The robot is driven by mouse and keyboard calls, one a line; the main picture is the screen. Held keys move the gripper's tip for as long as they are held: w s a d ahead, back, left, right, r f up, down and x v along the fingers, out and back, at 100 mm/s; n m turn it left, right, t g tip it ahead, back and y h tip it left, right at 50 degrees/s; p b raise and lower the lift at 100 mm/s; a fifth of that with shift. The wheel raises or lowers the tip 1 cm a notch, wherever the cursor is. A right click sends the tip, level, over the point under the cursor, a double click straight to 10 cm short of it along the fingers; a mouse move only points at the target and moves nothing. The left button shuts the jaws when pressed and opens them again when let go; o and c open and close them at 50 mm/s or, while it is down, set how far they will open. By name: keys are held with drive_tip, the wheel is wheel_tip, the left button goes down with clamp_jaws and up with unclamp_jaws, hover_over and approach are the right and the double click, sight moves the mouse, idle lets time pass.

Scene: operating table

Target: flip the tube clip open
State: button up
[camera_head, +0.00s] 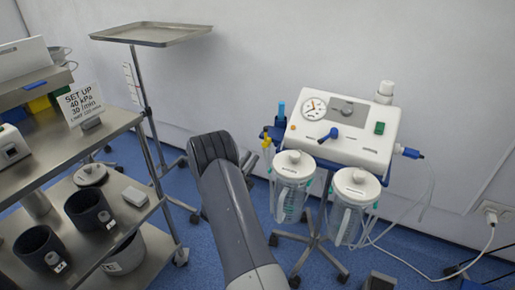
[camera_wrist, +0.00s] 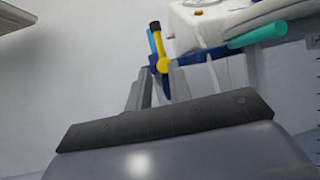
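The suction unit (camera_head: 347,128) is white, with a round gauge and a blue knob, and stands against the wall. A small yellow lever-like part (camera_head: 266,142) is on its left side, by a blue holder; it may be the tube clip, but I cannot tell for certain. In the wrist view the yellow part (camera_wrist: 161,52) has a dark top and stands just beyond my gripper (camera_wrist: 160,84). The two grey fingers show a gap between them, with nothing seen held. In the head view my arm's dark end is left of the unit, and the fingers are hidden.
Two clear canisters (camera_head: 291,190) with white lids hang under the unit, with tubes trailing right. A teal port (camera_wrist: 257,35) juts out at right in the wrist view. A steel cart (camera_head: 75,147) stands at left, and a tray stand (camera_head: 150,34) is behind.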

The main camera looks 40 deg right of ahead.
sight(265, 139)
drive_tip(key=shift+v, duration=1.75)
drive_tip(key=shift+d, duration=0.1)
drive_tip(key=b+x, duration=0.1)
drive_tip(key=x, duration=0.9)
drive_tip(key=shift+d+r, duration=0.2)
drive_tip(key=shift+d, duration=0.05)
drive_tip(key=shift+r+m, duration=0.1)
drive_tip(key=shift+m, duration=0.2)
